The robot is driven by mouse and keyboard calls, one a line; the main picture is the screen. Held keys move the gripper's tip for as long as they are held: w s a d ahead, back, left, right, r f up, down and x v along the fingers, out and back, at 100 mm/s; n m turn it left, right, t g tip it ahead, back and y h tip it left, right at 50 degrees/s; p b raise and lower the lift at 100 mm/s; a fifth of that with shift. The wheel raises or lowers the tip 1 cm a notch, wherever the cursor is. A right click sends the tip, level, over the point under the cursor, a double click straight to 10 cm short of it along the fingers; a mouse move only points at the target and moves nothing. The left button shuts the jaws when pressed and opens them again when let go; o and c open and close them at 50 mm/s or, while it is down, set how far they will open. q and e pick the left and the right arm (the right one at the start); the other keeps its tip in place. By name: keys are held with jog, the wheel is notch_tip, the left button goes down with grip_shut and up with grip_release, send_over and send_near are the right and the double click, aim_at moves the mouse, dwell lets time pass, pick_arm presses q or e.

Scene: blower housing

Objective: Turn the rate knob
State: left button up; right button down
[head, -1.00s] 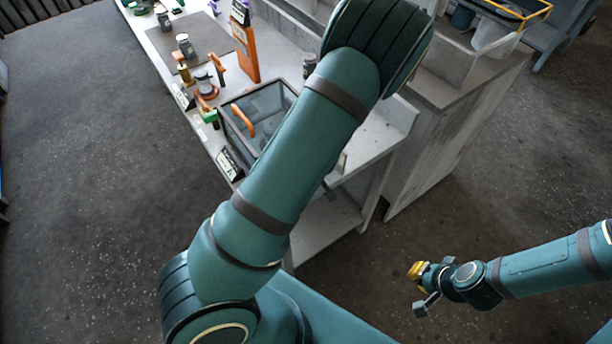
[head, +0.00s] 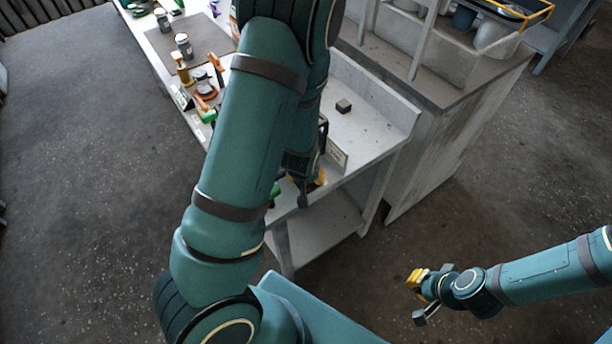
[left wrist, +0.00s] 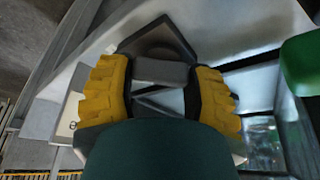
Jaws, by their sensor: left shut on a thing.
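My left gripper (head: 308,180) shows partly behind my own arm, low at the front edge of the bench, beside a small label card (head: 337,153). In the left wrist view its yellow finger pads (left wrist: 160,98) stand either side of a grey bar-shaped part, which I take to be the rate knob (left wrist: 160,71). The gripper is shut on it. The knob's lower part is hidden by the gripper, and its setting cannot be read. My right gripper (head: 422,297) is open and empty over the floor, well away from the bench.
The bench (head: 372,125) has a small dark block (head: 343,106) on it. Jars (head: 183,45) and small fittings stand at the far left, partly behind my arm. A green part (left wrist: 302,62) is close to the left gripper's right side. The floor around my right arm is clear.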

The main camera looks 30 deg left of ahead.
dwell(0.4)
pick_arm(q)
jog(key=o, duration=0.9)
jog(key=shift+r, duration=0.1)
jog(key=shift+v, duration=5.9)
